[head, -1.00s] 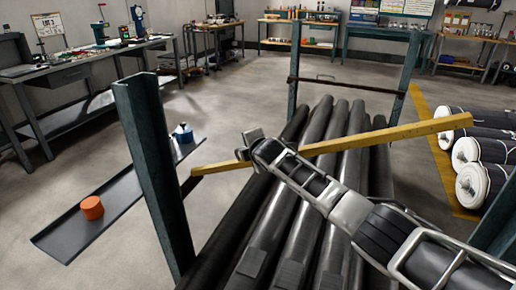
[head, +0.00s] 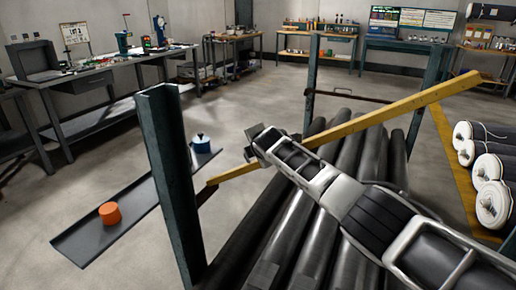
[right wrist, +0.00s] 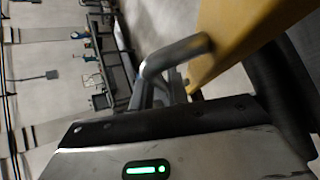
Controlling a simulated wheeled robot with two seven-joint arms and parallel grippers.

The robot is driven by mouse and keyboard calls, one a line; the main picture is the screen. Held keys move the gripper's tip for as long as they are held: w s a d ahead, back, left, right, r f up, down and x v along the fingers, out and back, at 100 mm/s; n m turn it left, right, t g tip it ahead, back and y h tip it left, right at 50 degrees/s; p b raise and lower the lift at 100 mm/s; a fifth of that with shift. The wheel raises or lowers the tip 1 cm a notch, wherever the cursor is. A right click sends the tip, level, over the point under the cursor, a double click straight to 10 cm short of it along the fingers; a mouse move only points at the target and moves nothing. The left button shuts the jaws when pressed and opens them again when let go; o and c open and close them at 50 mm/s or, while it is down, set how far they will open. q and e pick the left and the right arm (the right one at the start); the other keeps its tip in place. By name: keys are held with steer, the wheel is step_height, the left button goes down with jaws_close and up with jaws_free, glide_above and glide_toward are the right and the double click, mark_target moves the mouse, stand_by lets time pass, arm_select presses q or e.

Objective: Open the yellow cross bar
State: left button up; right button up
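The yellow cross bar (head: 400,109) runs slantwise over the grey rolls (head: 350,160) in the head view. Its left end is low beside the dark left post (head: 168,170), and its right end is higher, at the far right, clear of any post. My right arm comes in from the lower right, and my right gripper (head: 256,143) is at the bar's left part. The arm hides part of the bar. In the right wrist view the bar (right wrist: 235,40) is close up, beside a grey metal loop. The fingertips' opening is unclear. My left gripper is out of view.
White-wrapped rolls (head: 493,204) lie at right. Workbenches (head: 95,80) line the walls. The floor between is clear.

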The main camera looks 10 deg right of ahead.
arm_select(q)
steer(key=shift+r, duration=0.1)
arm_select(e)
steer(key=shift+r, duration=0.15)
steer(key=shift+s+r+p, duration=0.1)
steer(key=shift+s+p, duration=0.05)
steer(key=shift+p, duration=0.15)
steer(key=shift+s+r+p, duration=0.4)
steer(key=shift+s+p, duration=0.1)
steer(key=shift+p, duration=0.05)
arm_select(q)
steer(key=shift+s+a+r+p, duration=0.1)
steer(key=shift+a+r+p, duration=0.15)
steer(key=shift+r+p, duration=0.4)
arm_select(e)
steer(key=v, duration=1.4)
steer(key=shift+s+f, duration=0.2)
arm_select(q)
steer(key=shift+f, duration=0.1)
arm_select(e)
steer(key=shift+d, duration=0.1)
